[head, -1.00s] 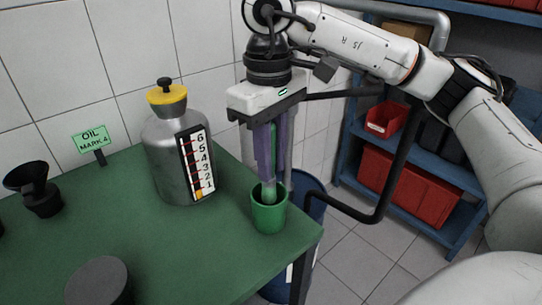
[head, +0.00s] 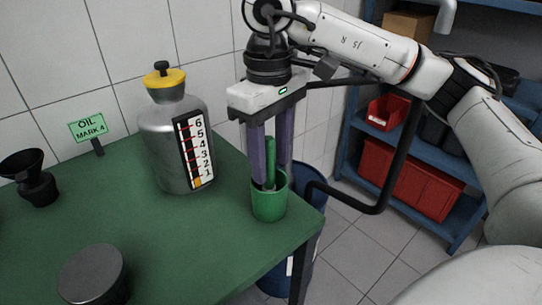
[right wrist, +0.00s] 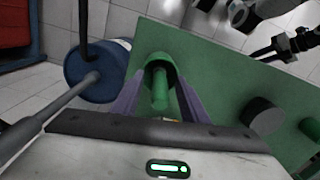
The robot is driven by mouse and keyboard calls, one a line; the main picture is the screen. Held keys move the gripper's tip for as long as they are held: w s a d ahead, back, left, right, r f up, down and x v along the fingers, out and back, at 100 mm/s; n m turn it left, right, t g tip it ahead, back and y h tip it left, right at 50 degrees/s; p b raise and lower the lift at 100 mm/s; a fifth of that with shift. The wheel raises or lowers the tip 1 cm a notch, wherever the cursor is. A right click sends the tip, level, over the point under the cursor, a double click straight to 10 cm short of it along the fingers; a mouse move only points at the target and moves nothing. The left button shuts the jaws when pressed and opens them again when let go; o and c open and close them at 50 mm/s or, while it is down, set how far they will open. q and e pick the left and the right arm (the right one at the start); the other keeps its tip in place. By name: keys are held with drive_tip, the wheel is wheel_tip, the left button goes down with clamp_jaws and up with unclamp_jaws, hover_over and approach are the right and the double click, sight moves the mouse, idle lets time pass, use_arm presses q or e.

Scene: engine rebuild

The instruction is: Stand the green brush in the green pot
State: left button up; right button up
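The green pot (head: 269,204) stands upright on the green table near its right corner. The green brush (head: 270,155) stands in it, handle up and close to upright, its lower end inside the pot. My right gripper (head: 271,177) points down over the pot, with its two purple fingers apart on either side of the handle and their tips at the pot's mouth. In the right wrist view the brush (right wrist: 160,90) shows between the spread fingers, with gaps on both sides, within the pot (right wrist: 153,60).
A steel oil can (head: 178,145) with a yellow cap stands left of the pot. A black funnel (head: 35,182), an oil sign (head: 88,127) and a dark round piece (head: 92,272) are further left. A blue drum (head: 309,190) stands beyond the table's right edge.

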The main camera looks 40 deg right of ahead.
drive_tip(key=shift+r, duration=0.1)
wheel_tip(320, 180, up, 10)
drive_tip(key=p, duration=0.2)
drive_tip(key=shift+w+p, duration=0.1)
drive_tip(key=shift+p, duration=0.25)
use_arm(q)
drive_tip(key=shift+s+a+r, duration=0.25)
drive_tip(key=shift+a+r, duration=0.25)
drive_tip(key=shift+r, duration=0.15)
drive_tip(key=shift+d+r, duration=0.15)
